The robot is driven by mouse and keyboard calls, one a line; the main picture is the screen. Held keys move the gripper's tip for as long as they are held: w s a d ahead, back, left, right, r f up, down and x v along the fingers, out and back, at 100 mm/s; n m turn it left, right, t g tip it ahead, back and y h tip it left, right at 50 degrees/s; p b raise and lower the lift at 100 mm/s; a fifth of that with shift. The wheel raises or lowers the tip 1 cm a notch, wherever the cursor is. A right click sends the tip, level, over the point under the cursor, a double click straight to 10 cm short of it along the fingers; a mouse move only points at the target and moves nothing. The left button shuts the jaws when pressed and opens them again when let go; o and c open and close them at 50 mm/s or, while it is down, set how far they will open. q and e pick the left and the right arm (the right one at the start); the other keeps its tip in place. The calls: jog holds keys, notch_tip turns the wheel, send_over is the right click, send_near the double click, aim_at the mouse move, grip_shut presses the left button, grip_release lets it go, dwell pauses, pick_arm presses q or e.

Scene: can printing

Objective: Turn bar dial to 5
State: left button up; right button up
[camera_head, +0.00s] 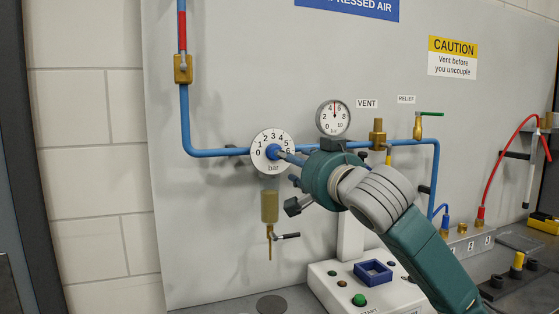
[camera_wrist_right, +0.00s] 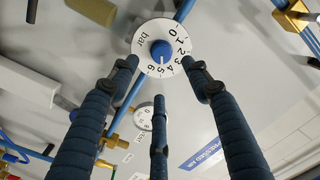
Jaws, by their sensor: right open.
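The bar dial (camera_head: 260,143) is a white round plate with numbers from 0 to 6 and a blue knob (camera_head: 273,152) at its centre. It also shows at the top of the right wrist view (camera_wrist_right: 143,36), with the blue knob (camera_wrist_right: 162,50) facing me. A small pale mark shows on the knob's lower edge there, toward the 5 and 6 side; its exact reading is unclear. My right gripper (camera_wrist_right: 160,76) is open, its three fingers spread before the dial, with the knob between the outer two. Contact cannot be told. My left gripper is out of view.
Blue pipe (camera_head: 218,152) runs along the panel. A brass-coloured drain bowl (camera_head: 270,206) hangs below the dial. A box with buttons (camera_head: 327,281) stands lower down.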

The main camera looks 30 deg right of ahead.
aim_at(270, 150)
jog(key=p+x, duration=0.3)
jog(key=x, duration=0.7)
jog(key=shift+w+p, duration=0.15)
jog(key=shift+p, duration=0.2)
jog(key=shift+c, duration=0.5)
jog(key=c, duration=1)
jog(key=shift+a+f, duration=0.1)
